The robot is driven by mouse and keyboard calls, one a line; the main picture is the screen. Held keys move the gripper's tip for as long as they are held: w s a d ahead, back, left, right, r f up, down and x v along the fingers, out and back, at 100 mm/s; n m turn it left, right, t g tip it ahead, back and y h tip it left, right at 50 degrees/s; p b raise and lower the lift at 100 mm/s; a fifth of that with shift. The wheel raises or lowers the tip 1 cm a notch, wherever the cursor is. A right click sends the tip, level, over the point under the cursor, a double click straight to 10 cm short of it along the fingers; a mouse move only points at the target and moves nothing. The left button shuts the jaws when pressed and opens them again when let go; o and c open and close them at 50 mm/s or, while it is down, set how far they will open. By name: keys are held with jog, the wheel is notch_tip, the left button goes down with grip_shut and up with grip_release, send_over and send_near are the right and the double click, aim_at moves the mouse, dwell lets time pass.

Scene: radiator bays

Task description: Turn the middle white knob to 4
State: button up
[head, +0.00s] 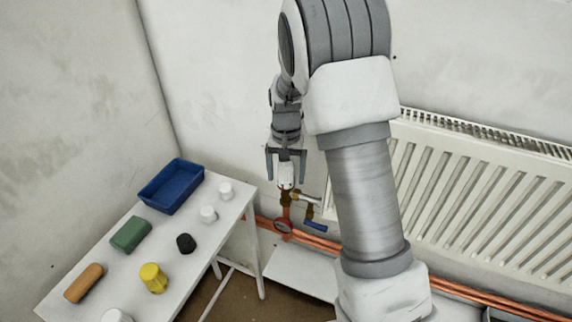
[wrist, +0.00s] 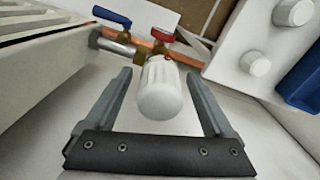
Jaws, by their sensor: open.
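A white ribbed valve knob (head: 286,176) sits on a brass valve beside the left end of the radiator. In the wrist view, this knob (wrist: 160,90) points toward the camera, between the two fingers. My gripper (head: 286,180) is open above the knob, its fingers pointing down on either side of it. In the wrist view my gripper (wrist: 158,76) shows a gap between each finger and the knob. No numbers on the knob are legible. I cannot tell from these views whether it is the middle one of several.
A blue lever (head: 315,225) and a red round handle (head: 283,226) sit below the knob on copper pipes. The radiator (head: 480,200) stands right. A white table (head: 215,240) at left holds a blue tray (head: 150,208), white caps (head: 208,214), and green, orange, black and yellow objects.

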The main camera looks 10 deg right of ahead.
aim_at(287, 163)
notch_tip(287, 163, up, 17)
jog(key=p, duration=0.2)
jog(key=shift+r, duration=0.2)
jog(key=s+r+n+t+p, duration=0.1)
jog(key=s+r+t, duration=0.1)
jog(key=s+r, duration=0.4)
jog(key=s+r+n+t+p, duration=0.1)
jog(key=s+r, duration=0.3)
jog(key=s, duration=0.4)
jog(key=s+f+n+t, duration=0.1)
jog(key=s+n+t, duration=0.1)
jog(key=s, duration=1)
jog(key=shift+s+d+f+t+p, duration=0.15)
jog(key=shift+s+d+t+p, duration=0.15)
jog(key=shift+s+p, duration=0.05)
